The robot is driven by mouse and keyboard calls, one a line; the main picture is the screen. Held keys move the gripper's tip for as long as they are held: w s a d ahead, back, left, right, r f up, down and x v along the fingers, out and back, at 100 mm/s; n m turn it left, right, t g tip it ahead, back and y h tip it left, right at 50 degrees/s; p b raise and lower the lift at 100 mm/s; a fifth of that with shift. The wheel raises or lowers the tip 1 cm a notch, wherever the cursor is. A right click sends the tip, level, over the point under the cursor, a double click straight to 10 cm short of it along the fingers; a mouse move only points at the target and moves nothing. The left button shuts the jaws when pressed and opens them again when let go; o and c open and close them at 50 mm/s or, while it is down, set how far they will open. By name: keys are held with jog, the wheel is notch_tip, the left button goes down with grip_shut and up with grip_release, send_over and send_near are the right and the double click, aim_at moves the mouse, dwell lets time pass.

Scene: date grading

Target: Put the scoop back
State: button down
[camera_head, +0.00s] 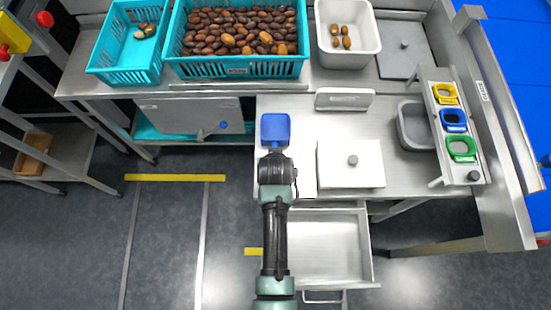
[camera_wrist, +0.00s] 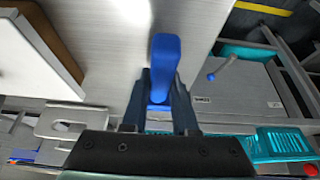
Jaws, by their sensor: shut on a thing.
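The blue scoop (camera_head: 275,128) is in my gripper, over the left edge of the steel worktop (camera_head: 300,125) in the head view. My gripper (camera_head: 277,152) is shut on it. In the wrist view the blue scoop (camera_wrist: 165,55) stands out between the two dark fingers of my gripper (camera_wrist: 160,92). Part of it is hidden by the fingers. I cannot tell whether it touches the worktop. An open, empty-looking steel drawer (camera_head: 320,245) is below the worktop, to the right of my arm.
A grey bin (camera_head: 414,128) and a rack (camera_head: 437,110) with yellow, blue and green rings are at right. Date crates (camera_head: 237,69) and a white tub (camera_head: 347,61) stand behind.

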jog(key=shift+f, duration=0.15)
jog(key=c, duration=0.7)
grip_release()
